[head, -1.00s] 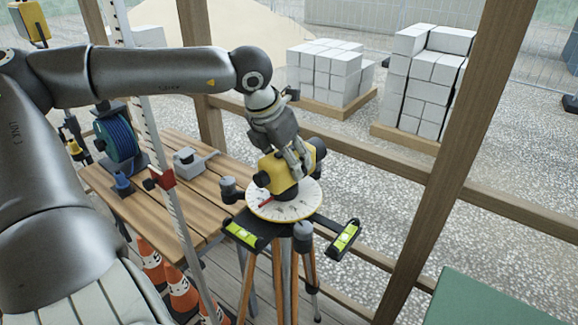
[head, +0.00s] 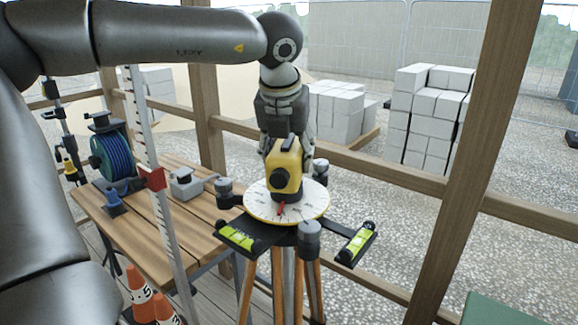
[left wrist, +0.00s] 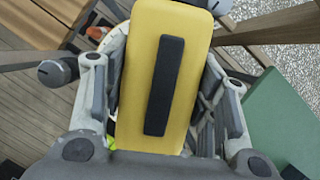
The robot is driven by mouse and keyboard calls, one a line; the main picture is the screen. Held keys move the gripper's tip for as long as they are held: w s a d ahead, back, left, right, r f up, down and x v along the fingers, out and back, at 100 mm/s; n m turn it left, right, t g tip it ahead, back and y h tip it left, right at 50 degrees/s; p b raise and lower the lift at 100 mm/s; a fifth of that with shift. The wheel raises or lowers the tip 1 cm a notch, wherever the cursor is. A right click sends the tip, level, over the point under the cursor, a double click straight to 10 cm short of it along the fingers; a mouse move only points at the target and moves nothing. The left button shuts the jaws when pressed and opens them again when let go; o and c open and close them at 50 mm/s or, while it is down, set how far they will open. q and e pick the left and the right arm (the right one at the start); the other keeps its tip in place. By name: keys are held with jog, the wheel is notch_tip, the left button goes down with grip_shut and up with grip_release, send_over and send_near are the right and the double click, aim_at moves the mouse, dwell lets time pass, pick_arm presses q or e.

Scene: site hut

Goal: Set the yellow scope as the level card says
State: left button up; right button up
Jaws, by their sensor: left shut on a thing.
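The yellow scope (head: 286,168) stands upright on a white round dial (head: 262,207) on top of the tripod (head: 280,275). Its dark eyepiece faces me, and a red pointer (head: 281,208) lies at the dial's near side. My left gripper (head: 287,150) reaches down from above and behind and is shut on the scope. In the left wrist view the scope's yellow top (left wrist: 183,85) with a black strip lies between the two fingers. Two green bubble vials (head: 237,236) (head: 357,246) sit on arms below the dial. My right gripper and the level card are not in view.
A red-and-white staff (head: 150,180) stands left of the tripod, before a slatted wooden table (head: 150,238) with a blue reel (head: 117,155). Orange cones (head: 140,290) stand at the lower left. A wooden post (head: 440,170) and rails are behind. A green surface (head: 490,310) is at the lower right.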

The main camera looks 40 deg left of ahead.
pick_arm(q)
jog(key=shift+n, duration=0.3)
jog(key=o, duration=1.5)
jog(key=shift+c, duration=0.2)
jog(key=v, duration=1.2)
jog(key=shift+r, duration=0.1)
